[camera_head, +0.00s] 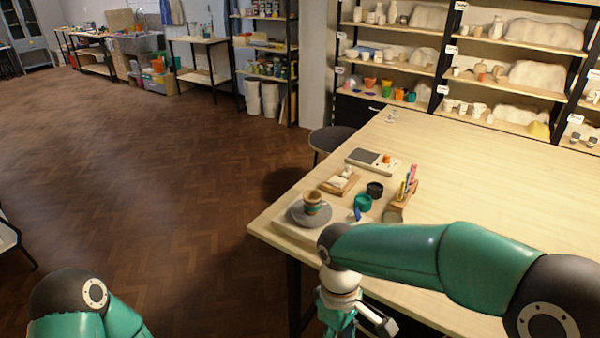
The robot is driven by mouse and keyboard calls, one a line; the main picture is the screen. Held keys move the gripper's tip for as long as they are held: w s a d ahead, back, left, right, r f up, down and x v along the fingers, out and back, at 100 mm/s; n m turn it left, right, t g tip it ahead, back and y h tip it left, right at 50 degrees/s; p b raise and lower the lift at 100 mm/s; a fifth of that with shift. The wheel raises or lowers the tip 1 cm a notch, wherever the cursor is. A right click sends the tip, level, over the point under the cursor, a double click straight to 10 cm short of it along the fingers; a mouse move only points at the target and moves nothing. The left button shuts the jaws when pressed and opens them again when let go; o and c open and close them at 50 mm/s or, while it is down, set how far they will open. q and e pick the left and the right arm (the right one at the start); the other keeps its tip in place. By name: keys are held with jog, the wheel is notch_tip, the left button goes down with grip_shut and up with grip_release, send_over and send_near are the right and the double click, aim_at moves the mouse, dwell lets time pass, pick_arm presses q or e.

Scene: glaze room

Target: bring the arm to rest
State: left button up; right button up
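My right arm comes in from the right in green and dark grey and reaches over the front edge of the wooden table (480,180). Its gripper (352,325) hangs down in front of the table edge, partly cut off by the bottom of the picture, so I cannot see whether its fingers are open or shut. My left arm shows only as a dark grey joint and green links at the lower left. Its gripper is out of the picture.
On the table's left corner, a cup (313,202) stands on a grey round disc (297,213). Nearby are a teal pot (363,202), a dark pot (375,189), a tool holder (398,203) and a scale (362,157). A stool (331,138) stands behind.

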jog(key=s+d+f+m+t+y, duration=0.1)
jog(key=s+f+m, duration=0.2)
jog(key=f, duration=0.5)
jog(key=s+d+f+m+t+y, duration=0.1)
jog(key=s+f+m, duration=0.3)
jog(key=f, duration=0.4)
jog(key=s+d+f+m+t+y, duration=0.1)
jog(key=s+d+f+m+y, duration=0.1)
jog(key=f, duration=0.7)
jog(key=s+m, duration=0.1)
jog(key=m, duration=0.1)
jog(key=shift+s+d+m+y, duration=0.3)
jog(key=shift+s+d, duration=0.05)
jog(key=shift+d, duration=0.05)
